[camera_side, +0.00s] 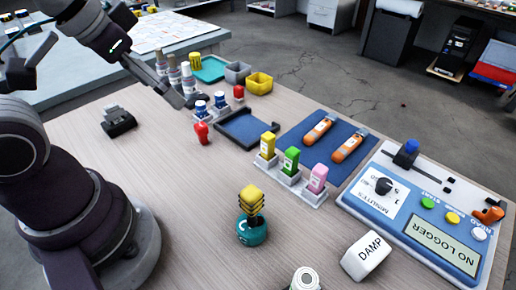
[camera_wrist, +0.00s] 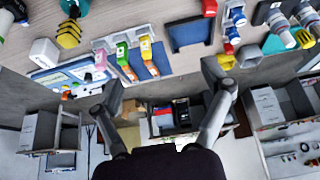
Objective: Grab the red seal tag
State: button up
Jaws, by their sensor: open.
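A small red piece, which looks like the red seal tag (camera_side: 201,132), stands on the wooden table left of the dark blue tray. It also shows at the top edge of the wrist view (camera_wrist: 209,7), partly cut off. My gripper (camera_side: 180,97) is open and empty, raised above the table, up and left of the red tag in the side view. Its two spread fingers show in the wrist view (camera_wrist: 165,86), with no object between them. A second, smaller red piece (camera_side: 239,92) sits beyond the blue-capped vials.
Blue-capped vials (camera_side: 200,108) stand close behind the tag, and the dark blue tray (camera_side: 233,139) lies to its right. Grey-white bottles (camera_side: 188,80) rise near my gripper. Yellow, green and pink bottles (camera_side: 291,161) stand right. The table front of the tag is clear.

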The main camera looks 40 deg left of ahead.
jog(key=c, duration=0.4)
jog(key=n+g+y, duration=0.5)
jog(key=n, duration=1.1)
send_near(201, 125)
jog(key=x, duration=1)
jog(key=shift+f, duration=0.1)
